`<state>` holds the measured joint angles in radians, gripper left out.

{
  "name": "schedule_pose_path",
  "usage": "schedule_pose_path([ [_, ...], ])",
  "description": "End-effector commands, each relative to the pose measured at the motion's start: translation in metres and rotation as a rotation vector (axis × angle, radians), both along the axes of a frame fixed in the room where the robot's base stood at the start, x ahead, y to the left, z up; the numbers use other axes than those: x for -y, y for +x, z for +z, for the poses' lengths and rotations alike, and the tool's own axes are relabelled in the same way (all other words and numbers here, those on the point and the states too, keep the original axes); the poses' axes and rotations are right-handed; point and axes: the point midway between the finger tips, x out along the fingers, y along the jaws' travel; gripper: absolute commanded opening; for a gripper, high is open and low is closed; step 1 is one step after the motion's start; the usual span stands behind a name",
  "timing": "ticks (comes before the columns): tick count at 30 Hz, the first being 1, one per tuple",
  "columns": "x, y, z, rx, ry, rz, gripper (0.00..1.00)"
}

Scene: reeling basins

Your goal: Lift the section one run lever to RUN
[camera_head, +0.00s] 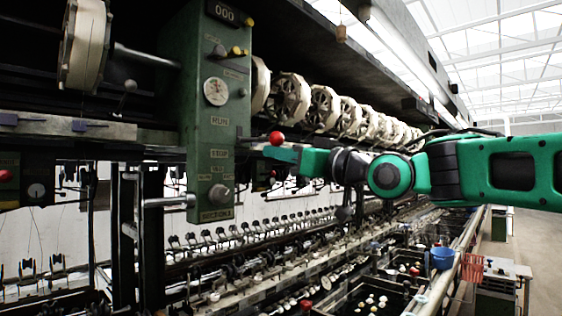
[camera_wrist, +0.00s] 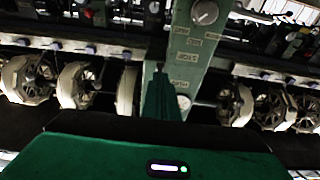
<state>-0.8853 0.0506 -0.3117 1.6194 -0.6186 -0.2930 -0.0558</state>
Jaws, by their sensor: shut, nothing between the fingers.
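The run lever's red ball knob (camera_head: 277,138) sticks out to the right of a green control post (camera_head: 212,100) in the head view. Its thin rod stands at a height between the RUN label (camera_head: 220,121) and the STOP label (camera_head: 218,153). My gripper (camera_head: 272,153) is shut and empty, its green fingertips just below the knob; I cannot tell whether they touch it. In the wrist view the shut fingers (camera_wrist: 160,92) point at the post (camera_wrist: 190,50), whose labels appear upside down. The lever does not show clearly there.
A row of pale reels (camera_head: 322,106) runs back behind the post. Below are the thread guides and basins (camera_head: 370,295). A blue bucket (camera_head: 443,258) and red basket (camera_head: 472,268) stand at the right.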

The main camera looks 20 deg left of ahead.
Motion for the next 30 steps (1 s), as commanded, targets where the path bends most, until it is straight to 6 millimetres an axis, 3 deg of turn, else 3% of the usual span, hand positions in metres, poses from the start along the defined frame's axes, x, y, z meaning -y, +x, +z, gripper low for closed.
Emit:
schedule_pose_path([
  [10,-0.001,0.001,0.021,0.001,0.001,0.0,0.0],
  [25,0.0,0.0,0.006,0.0,0.0,0.0,0.0],
  [30,0.017,-0.006,0.003,0.0,0.001,-0.002,0.0],
])
